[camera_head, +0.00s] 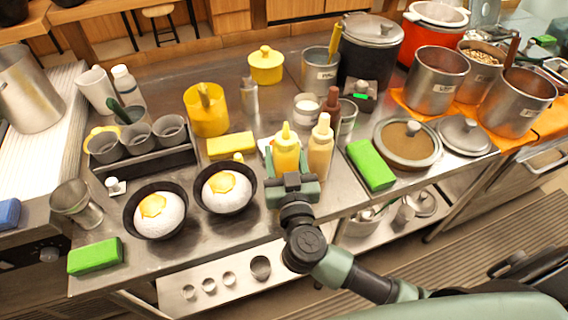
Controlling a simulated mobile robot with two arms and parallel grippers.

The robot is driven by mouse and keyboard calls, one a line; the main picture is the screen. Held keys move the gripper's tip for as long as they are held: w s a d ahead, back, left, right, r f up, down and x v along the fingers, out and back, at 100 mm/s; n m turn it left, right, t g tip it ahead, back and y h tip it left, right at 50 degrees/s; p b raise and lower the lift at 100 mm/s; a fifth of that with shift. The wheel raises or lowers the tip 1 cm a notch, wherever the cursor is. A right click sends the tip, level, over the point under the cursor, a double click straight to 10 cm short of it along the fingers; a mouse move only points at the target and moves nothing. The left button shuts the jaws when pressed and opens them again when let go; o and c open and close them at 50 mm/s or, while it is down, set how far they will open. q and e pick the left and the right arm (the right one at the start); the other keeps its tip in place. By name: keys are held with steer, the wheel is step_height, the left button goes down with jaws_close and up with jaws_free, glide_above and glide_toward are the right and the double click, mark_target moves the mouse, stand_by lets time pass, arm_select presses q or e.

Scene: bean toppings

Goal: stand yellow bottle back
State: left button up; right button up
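The yellow squeeze bottle (286,152) stands upright near the middle of the counter, its pointed cap up. My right gripper (292,181) is right at its near side and hides its lower part. The fingers are not clear enough to tell whether they are closed on the bottle. A paler, tan squeeze bottle (320,150) stands close on its right, and a dark brown-topped bottle (333,101) is behind that. My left gripper is not in view.
Two black bowls with rice and egg (158,215) (228,190) are left of my gripper. A yellow sponge (231,145) and a green sponge (371,165) flank the bottles. A lidded pan (408,143) and metal pots (436,80) are at right. Some counter is bare near the front edge.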

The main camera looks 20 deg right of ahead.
step_height(320, 180, down, 3)
steer(key=shift+r, duration=0.2)
steer(key=shift+f, duration=0.2)
steer(key=o, duration=0.7)
steer(key=shift+s+r, duration=0.1)
steer(key=shift+s, duration=0.1)
steer(key=s, duration=0.3)
steer(key=s+a+b, duration=0.1)
steer(key=s, duration=0.3)
steer(key=s+a, duration=0.1)
steer(key=s, duration=0.3)
steer(key=shift+s+r, duration=0.1)
steer(key=shift+s, duration=0.15)
